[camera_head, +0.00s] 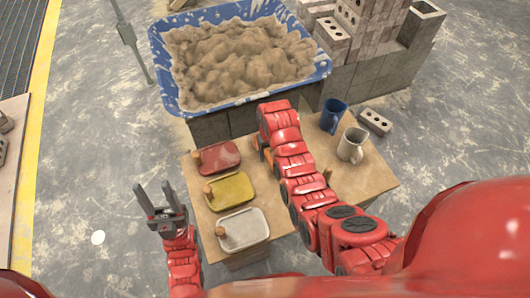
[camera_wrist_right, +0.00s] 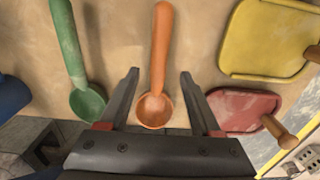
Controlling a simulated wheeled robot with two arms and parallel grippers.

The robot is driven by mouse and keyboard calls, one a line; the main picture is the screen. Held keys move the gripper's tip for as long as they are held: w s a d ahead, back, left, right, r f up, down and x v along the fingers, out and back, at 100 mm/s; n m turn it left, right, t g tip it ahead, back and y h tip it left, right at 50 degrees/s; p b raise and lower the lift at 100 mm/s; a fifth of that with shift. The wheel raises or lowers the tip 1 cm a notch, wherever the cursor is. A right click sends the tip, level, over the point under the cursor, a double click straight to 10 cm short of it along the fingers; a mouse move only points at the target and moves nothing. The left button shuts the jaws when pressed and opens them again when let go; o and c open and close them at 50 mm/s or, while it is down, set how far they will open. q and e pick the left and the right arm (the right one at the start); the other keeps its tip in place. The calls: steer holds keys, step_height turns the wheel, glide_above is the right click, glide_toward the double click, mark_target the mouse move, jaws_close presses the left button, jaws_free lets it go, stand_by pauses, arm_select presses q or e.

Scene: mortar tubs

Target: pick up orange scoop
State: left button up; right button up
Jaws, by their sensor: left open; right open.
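The orange scoop (camera_wrist_right: 158,65) lies on the wooden table in the right wrist view, its bowl between the fingers of my right gripper (camera_wrist_right: 158,84) and its handle pointing away. The right gripper is open, with a gap on each side of the scoop. I cannot tell its height above the table. In the head view my right arm hides the right gripper and most of the scoop. My left gripper (camera_head: 160,197) is open and empty, left of the table.
A green scoop (camera_wrist_right: 86,102) lies beside the orange one. Red (camera_head: 216,157), yellow (camera_head: 230,191) and white (camera_head: 242,229) floats lie on the table (camera_head: 372,182). Blue (camera_head: 333,116) and beige (camera_head: 352,145) mugs stand at the right. A blue mortar tub (camera_head: 172,98) stands behind.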

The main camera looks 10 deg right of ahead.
mark_target(270, 159)
step_height(270, 159, down, 5)
steer(key=shift+w+d+r+b, duration=0.1)
steer(key=shift+d+b, duration=0.05)
steer(key=shift+b, duration=0.15)
jaws_close()
stand_by(1.3)
